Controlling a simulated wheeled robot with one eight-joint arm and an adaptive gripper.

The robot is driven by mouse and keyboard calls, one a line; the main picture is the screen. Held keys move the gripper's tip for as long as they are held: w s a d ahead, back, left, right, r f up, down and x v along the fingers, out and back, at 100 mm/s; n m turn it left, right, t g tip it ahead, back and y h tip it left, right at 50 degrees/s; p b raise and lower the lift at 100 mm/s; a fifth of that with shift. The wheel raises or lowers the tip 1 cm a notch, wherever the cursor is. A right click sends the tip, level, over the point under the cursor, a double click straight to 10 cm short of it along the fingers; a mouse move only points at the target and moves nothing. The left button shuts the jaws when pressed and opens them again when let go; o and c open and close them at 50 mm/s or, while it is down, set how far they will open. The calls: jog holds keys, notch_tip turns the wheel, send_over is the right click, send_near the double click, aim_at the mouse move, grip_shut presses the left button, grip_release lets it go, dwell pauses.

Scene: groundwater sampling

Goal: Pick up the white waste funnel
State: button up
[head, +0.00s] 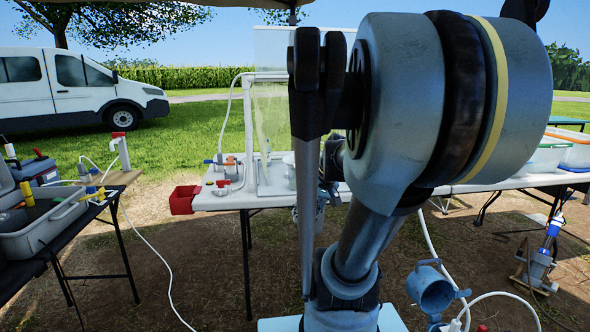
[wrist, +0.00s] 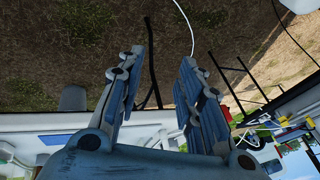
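I cannot make out the white waste funnel for certain in either view. In the head view my arm covers the middle of the picture and hides part of the white table (head: 225,202). A pale rounded shape on that table is partly hidden behind the arm, and I cannot tell what it is. In the wrist view my gripper (wrist: 162,56) is open, its two blue-grey fingers well apart with nothing held between them. Bare ground, a dark table leg and a white hose show beyond the fingers. A white thing (wrist: 300,5) is cut off at the top right corner, unidentified.
A red box (head: 183,200) hangs at the white table's left end. A clear panel in a white frame (head: 247,120) stands on the table. A dark table with a grey bin (head: 48,228) is at left. White hoses (head: 150,250) cross the ground. Tubs (head: 548,155) stand at right.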

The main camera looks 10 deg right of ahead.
jog(key=w+d+r+t+y, duration=0.2)
jog(key=w+r, duration=0.1)
jog(key=w, duration=0.4)
jog(key=w+d+r+t+y, duration=0.1)
jog(key=w+r, duration=0.3)
jog(key=w, duration=0.3)
jog(key=t+y, duration=0.2)
jog(key=t, duration=0.3)
send_near(300, 157)
jog(key=shift+x, duration=4.15)
jog(key=shift+c, duration=0.4)
grip_shut()
